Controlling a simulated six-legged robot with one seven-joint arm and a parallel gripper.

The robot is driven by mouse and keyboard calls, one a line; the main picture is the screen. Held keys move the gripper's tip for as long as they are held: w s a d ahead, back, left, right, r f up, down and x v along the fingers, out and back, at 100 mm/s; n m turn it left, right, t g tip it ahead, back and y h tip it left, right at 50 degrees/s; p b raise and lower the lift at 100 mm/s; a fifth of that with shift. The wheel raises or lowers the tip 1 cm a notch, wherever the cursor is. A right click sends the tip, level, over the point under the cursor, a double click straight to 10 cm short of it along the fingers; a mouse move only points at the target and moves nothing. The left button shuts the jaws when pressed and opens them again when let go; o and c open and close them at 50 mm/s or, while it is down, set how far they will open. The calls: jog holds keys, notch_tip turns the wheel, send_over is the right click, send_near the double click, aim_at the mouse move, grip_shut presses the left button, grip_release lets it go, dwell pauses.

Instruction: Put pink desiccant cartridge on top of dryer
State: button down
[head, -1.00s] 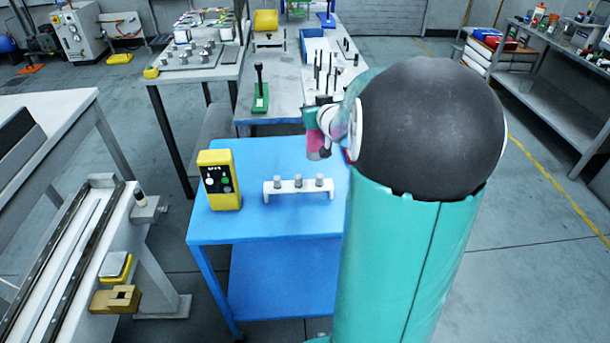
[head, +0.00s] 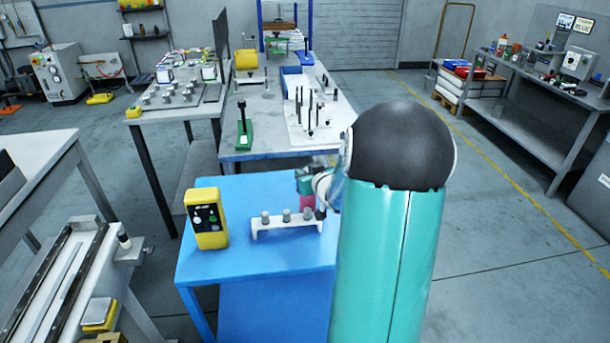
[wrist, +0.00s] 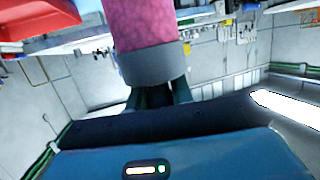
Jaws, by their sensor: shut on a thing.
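The pink desiccant cartridge (wrist: 147,25) has a grey end band and fills the upper middle of the wrist view. My gripper (wrist: 155,97) is shut on it at that grey end. In the head view, the pink of the cartridge (head: 306,201) shows in front of my arm, above the back right of the blue cart (head: 255,262). My gripper (head: 318,186) is partly hidden by my own arm there. I cannot tell for sure which thing in view is the dryer.
A white rack (head: 290,232) with several grey pegs and a yellow box with buttons (head: 207,220) stand on the blue cart. Behind it, a grey table (head: 262,118) holds a green-based stand (head: 244,132) and a white board with dark posts. The cart's front is clear.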

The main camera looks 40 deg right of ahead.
jog(key=shift+f, duration=0.3)
jog(key=c, duration=1.2)
grip_release()
jog(key=shift+c, duration=0.2)
jog(key=shift+r, duration=0.2)
jog(key=v, duration=1.2)
